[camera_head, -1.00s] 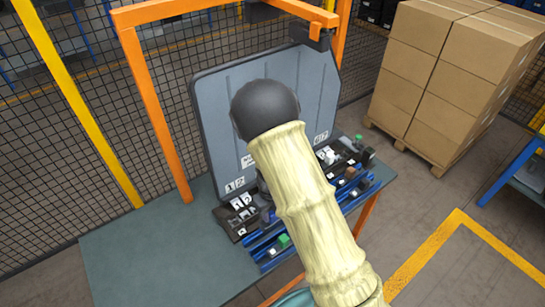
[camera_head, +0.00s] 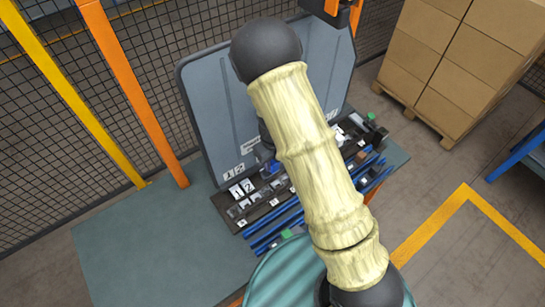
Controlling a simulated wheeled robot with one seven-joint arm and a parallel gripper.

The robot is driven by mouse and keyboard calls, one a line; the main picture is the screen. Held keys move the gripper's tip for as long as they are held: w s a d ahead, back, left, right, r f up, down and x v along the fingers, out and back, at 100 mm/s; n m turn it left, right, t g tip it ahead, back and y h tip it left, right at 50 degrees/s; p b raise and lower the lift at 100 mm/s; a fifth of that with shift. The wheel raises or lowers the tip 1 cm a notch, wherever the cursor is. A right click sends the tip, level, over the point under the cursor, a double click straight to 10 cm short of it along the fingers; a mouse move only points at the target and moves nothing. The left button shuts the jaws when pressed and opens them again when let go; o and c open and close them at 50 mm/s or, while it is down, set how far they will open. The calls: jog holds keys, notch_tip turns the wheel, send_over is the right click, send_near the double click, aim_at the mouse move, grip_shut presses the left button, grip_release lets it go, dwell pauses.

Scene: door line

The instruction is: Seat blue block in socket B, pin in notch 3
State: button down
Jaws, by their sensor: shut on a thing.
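My arm crosses the middle of the head view and hides much of the work area. My gripper (camera_head: 267,152) shows only in part, as a dark shape at the arm's left edge, low over the dark socket strip (camera_head: 258,212). A small blue piece, seemingly the blue block (camera_head: 270,168), shows at its lower end, and the gripper appears shut on it. The fingertips and the pin are hidden. The strip has several grey sockets and small white tags. I cannot read which one is B or make out notch 3.
A grey-blue panel (camera_head: 205,110) stands behind the strip. An orange post (camera_head: 133,90) stands left of the panel.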

aim_at(273, 172)
notch_tip(273, 172, down, 6)
jog(key=b, duration=0.7)
jog(key=shift+s+f, duration=0.1)
jog(key=shift+f, duration=0.15)
jog(key=shift+r+p, duration=0.2)
jog(key=shift+p, duration=1.15)
jog(key=shift+p, duration=0.45)
jog(key=shift+f+p, duration=0.3)
jog(key=shift+p, duration=0.15)
jog(key=shift+f, duration=0.1)
jog(key=shift+f+b, duration=0.2)
jog(key=shift+b, duration=0.1)
jog(key=shift+f+b, duration=1.7)
jog(key=shift+f, duration=0.5)
